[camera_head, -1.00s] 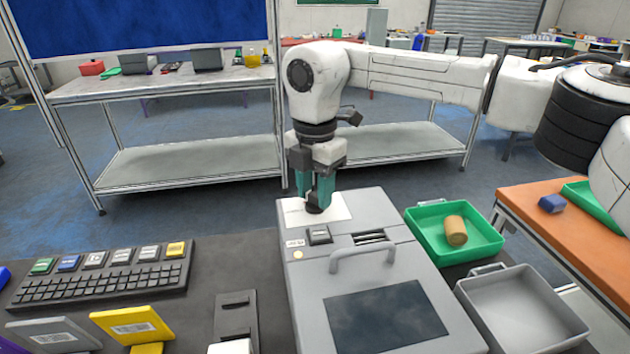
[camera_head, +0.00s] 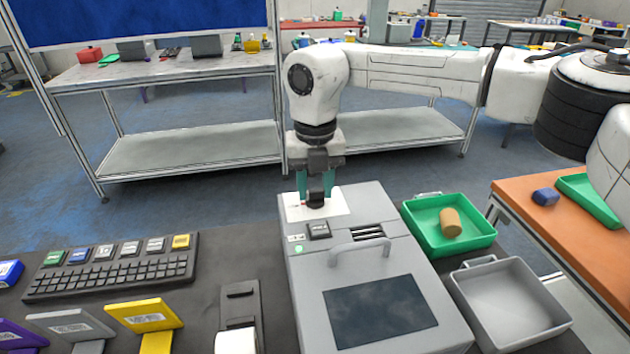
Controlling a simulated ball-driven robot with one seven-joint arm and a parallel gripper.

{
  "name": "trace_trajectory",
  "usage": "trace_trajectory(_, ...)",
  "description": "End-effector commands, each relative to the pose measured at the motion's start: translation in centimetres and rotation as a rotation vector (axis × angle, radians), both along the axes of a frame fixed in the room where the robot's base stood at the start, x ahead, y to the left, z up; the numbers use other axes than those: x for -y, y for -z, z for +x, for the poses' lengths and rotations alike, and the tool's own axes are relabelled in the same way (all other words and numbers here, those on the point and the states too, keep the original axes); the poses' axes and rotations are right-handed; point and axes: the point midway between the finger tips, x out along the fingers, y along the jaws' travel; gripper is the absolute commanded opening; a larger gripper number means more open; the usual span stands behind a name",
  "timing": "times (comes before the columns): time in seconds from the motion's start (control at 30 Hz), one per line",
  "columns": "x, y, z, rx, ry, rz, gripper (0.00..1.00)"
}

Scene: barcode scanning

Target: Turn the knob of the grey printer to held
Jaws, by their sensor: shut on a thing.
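The grey printer (camera_head: 410,262) stands on the dark table, with a handle and a dark window on its top. Its black knob (camera_head: 315,200) sits on a white plate (camera_head: 336,204) at the printer's far left corner. My gripper (camera_head: 316,190) points straight down over the plate, with its teal fingers shut on the knob. The fingers hide much of the knob, and I cannot read which mark it points to. A small red mark shows on the plate left of the knob. A small lamp (camera_head: 299,250) near the printer's left edge is green.
A green tray (camera_head: 484,241) with a tan cylinder (camera_head: 450,223) and an empty grey tray (camera_head: 505,300) stand right of the printer. A keyboard (camera_head: 110,268), label stands and a small black device (camera_head: 238,305) lie to the left. An orange table (camera_head: 540,228) is at right.

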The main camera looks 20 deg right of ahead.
Motion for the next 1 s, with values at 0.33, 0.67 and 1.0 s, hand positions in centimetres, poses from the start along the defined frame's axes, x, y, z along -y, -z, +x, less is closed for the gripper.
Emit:
trace_trajectory(0.33,0.0,-0.15,0.11,0.004,-0.085,0.001,0.08)
trace_trajectory(0.67,0.0,-0.15,0.11,0.004,-0.091,0.001,0.08)
trace_trajectory(1.0,0.0,-0.08,0.06,0.002,-0.091,0.001,0.63)
